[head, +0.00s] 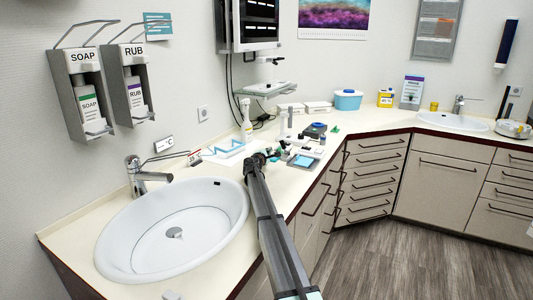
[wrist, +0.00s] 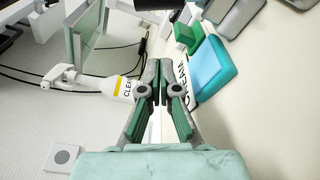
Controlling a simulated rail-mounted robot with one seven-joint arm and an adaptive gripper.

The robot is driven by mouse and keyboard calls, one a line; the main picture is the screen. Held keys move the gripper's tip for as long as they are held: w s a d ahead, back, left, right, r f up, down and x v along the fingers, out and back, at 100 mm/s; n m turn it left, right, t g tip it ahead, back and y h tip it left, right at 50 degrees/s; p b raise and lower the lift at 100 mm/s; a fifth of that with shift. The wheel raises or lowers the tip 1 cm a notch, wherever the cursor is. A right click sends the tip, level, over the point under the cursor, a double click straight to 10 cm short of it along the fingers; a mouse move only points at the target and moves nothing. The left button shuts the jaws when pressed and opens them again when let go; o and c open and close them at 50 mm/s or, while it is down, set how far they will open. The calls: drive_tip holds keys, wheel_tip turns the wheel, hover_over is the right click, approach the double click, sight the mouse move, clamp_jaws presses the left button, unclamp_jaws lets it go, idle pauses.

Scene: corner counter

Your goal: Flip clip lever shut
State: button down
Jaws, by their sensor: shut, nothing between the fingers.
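My gripper (wrist: 158,68) is shut and empty in the wrist view, its green-padded fingers meeting at the tips. In the head view my gripper (head: 264,158) is over the left counter, among small items beyond the sink. I cannot make out a clip or its lever in either view. In the wrist view a blue block (wrist: 212,68) and a green block (wrist: 187,34) lie right of the fingers, beside a white label with dark letters. Whether the fingertips touch anything is unclear.
A white spray bottle (wrist: 122,87) is left of the fingers in the wrist view; it stands near the wall in the head view (head: 247,122). The sink (head: 215,225) is nearer.

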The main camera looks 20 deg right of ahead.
sight(283, 146)
drive_tip(key=p+x, duration=0.1)
drive_tip(key=x, duration=0.4)
drive_tip(key=shift+w+d, duration=0.2)
drive_tip(key=shift+w, duration=0.15)
drive_tip(key=s, duration=0.1)
drive_tip(key=s+r, duration=0.1)
drive_tip(key=s+d+p, duration=0.1)
drive_tip(key=shift+r, duration=0.15)
drive_tip(key=shift+s+r, duration=0.2)
drive_tip(key=shift+s, duration=0.15)
drive_tip(key=shift+s+d+f, duration=0.1)
drive_tip(key=shift+d, duration=0.1)
drive_tip(key=shift+b, duration=0.45)
drive_tip(key=shift+b, duration=0.35)
